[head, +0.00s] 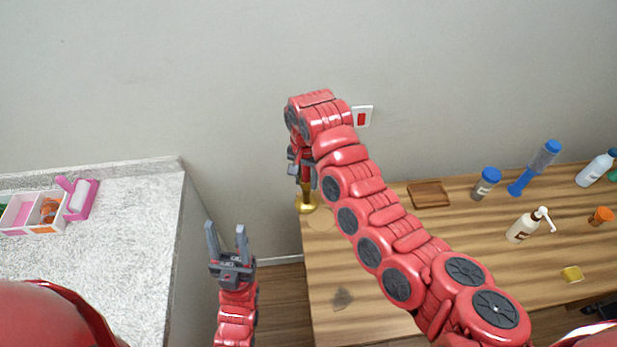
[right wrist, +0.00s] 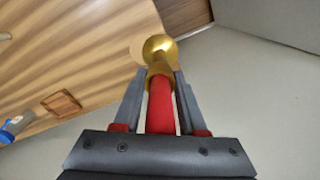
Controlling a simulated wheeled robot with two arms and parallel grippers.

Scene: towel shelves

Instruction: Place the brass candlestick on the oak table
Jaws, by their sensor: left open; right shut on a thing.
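The brass candlestick (head: 307,205) with a red candle shows at the back left corner of the oak table (head: 440,245). My right gripper (head: 302,180) is shut on it, and the arm hides part of it. In the right wrist view the candlestick (right wrist: 159,48) points away between the fingers (right wrist: 160,85), its base overlapping the edge of the table (right wrist: 75,50). I cannot tell whether the base touches the tabletop. My left gripper (head: 227,226) is open and empty, between the grey counter and the table.
On the table are a wooden tray (head: 428,195), a blue-lidded jar (head: 486,183), a blue dispenser (head: 535,168), a white pump bottle (head: 530,224), an orange item (head: 601,216) and a yellow block (head: 572,274). A speckled counter (head: 120,245) at left bears a divided box (head: 35,212).

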